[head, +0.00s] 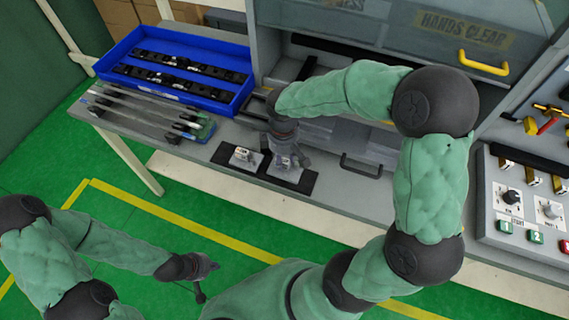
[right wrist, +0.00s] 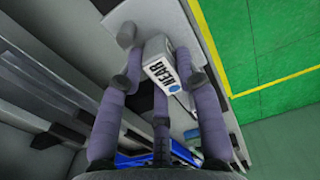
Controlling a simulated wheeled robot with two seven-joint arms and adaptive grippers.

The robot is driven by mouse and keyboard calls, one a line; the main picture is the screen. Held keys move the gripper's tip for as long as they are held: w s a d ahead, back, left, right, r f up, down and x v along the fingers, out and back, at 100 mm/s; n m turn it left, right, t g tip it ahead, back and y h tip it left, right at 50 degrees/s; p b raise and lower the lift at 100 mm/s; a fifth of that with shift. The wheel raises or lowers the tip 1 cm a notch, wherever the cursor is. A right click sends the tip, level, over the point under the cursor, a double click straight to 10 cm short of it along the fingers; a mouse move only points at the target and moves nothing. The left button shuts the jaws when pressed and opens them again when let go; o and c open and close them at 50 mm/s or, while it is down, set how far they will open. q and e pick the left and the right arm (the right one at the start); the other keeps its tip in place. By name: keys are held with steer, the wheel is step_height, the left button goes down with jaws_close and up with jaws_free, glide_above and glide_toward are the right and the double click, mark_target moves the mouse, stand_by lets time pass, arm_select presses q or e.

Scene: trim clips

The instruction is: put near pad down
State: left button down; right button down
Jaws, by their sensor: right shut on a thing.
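The near pad, a pale grey block with a "NEAR" label and a blue dot (right wrist: 160,68), sits between the fingers of my right gripper (right wrist: 165,85). In the head view the right gripper (head: 287,158) points down at the right-hand black mat (head: 305,180); its fingers mostly cover the block. Whether the block touches the mat cannot be told. A second pale block (head: 243,156) with a label sits on the left-hand black mat (head: 224,153). My left gripper (head: 207,272) hangs over the green floor, away from the bench; its jaw opening is unclear.
A blue tray (head: 240,98) with black strips stands at the back left of the grey bench. Long trim strips (head: 150,110) lie in front of it. A cabinet with a yellow handle (head: 483,63) stands behind. A control panel (head: 520,205) is at the right.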

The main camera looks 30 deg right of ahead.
mark_target(285, 161)
steer(key=shift+w+d+f, duration=0.15)
steer(key=shift+d+f, duration=0.05)
steer(key=shift+f, duration=0.2)
steer(key=shift+w+d+f+b, duration=0.1)
steer(key=shift+f+b, duration=0.15)
steer(key=shift+f, duration=0.65)
steer(key=shift+w+d+f+b, duration=0.1)
steer(key=shift+f+b, duration=0.15)
steer(key=shift+f, duration=0.6)
steer(key=shift+f, duration=0.15)
steer(key=c, duration=0.9)
jaws_free()
steer(key=shift+o, duration=0.2)
steer(key=shift+r, duration=0.55)
step_height(285, 161, up, 11)
steer(key=p, duration=0.2)
steer(key=shift+r+p, duration=0.15)
steer(key=shift+p, duration=0.25)
